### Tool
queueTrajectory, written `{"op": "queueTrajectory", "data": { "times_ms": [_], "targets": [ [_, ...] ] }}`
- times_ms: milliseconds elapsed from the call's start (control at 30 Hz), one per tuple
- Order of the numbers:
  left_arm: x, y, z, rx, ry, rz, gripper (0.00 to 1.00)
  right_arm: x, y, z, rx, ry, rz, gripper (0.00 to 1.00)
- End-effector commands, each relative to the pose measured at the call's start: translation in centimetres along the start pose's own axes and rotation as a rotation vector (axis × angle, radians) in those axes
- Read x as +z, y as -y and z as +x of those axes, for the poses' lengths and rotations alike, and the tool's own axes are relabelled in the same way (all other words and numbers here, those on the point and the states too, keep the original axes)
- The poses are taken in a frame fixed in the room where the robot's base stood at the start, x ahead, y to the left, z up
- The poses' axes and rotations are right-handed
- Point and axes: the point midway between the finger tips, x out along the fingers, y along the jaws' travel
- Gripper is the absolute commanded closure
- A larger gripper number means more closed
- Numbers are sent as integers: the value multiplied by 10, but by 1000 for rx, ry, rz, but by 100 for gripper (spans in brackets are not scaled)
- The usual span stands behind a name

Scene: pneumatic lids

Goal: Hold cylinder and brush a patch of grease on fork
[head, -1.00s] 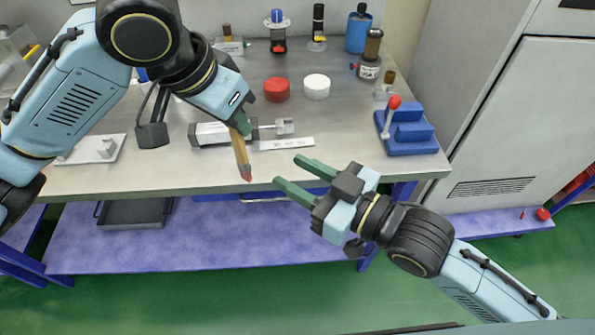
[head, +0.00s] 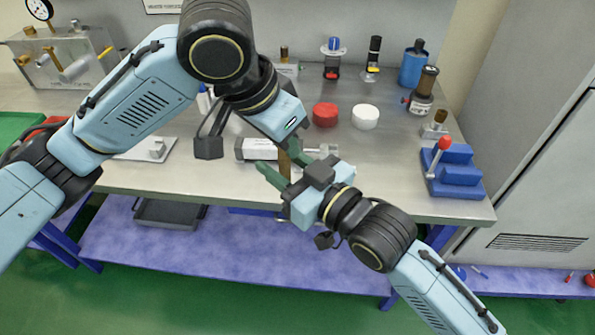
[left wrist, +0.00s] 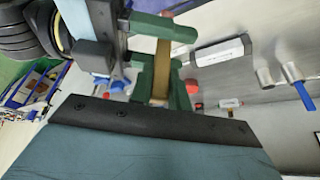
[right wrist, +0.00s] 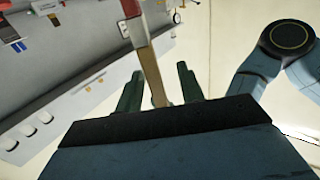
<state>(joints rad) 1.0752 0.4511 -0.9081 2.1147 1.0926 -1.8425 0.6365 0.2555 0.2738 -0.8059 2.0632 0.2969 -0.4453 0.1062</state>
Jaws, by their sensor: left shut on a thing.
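The cylinder (head: 254,149) is a pale block with a metal rod, lying on the bench; its fork end (head: 329,150) shows just past my grippers. It also lies in the left wrist view (left wrist: 222,50). My left gripper (head: 291,143) is shut on a wooden-handled stick, apparently the brush (head: 284,163), and holds it pointing down near the cylinder. My right gripper (head: 277,163) is open, its green fingers on either side of the brush. In the right wrist view the brush (right wrist: 150,70) passes between these fingers. Contact with them cannot be told. Any grease is not visible.
A red round tub (head: 325,114) and a white one (head: 365,116) stand behind the cylinder. A blue stepped block with a red-knobbed lever (head: 455,170) is at the bench's right. Several bottles and fittings line the back. The bench's front edge is close below my grippers.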

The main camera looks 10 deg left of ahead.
Motion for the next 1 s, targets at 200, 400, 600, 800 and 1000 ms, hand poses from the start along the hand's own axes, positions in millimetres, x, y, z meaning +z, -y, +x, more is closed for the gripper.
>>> {"op": "queueTrajectory", "data": {
  "times_ms": [200, 400, 600, 800, 1000],
  "targets": [
    [0, 0, 0, 0, 0, 0, 100, 0, 0, 4, 0, 0, 0, 62],
    [0, 0, 0, 0, 0, 0, 100, 0, 0, 3, 0, 0, 0, 72],
    [0, 0, 0, 0, -1, 0, 100, 0, 0, 3, -1, 0, 0, 98],
    [-1, 0, 0, 0, -2, 0, 69, 0, 1, 3, -2, -1, 1, 100],
    [0, 0, 0, 0, -1, 0, 57, 0, 0, 3, -1, -1, 0, 100]
  ]
}}
